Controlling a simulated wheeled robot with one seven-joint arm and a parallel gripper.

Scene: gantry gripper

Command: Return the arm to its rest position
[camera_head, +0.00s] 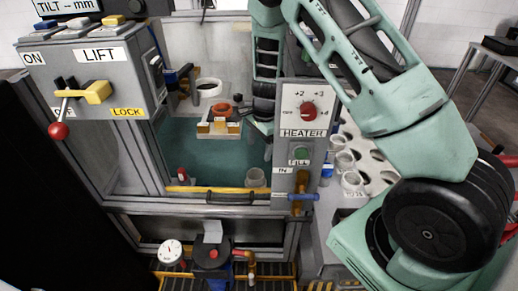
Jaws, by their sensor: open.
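My mint-green arm (400,110) rises from the right, bends at the top edge and comes down behind the grey heater panel (292,115). My gripper (267,150) is at the lower end, over the teal floor of the enclosure. It is small in the picture and partly hidden by the panel. It is open, and I see nothing held in it.
The grey lift box (95,75) has a red-knobbed lever (60,130). A yellow-and-black rail (215,190) edges the enclosure's front. White cups (350,183) stand on a holed rack at right. A gauge (171,251) sits low. The teal floor (185,145) has clear room.

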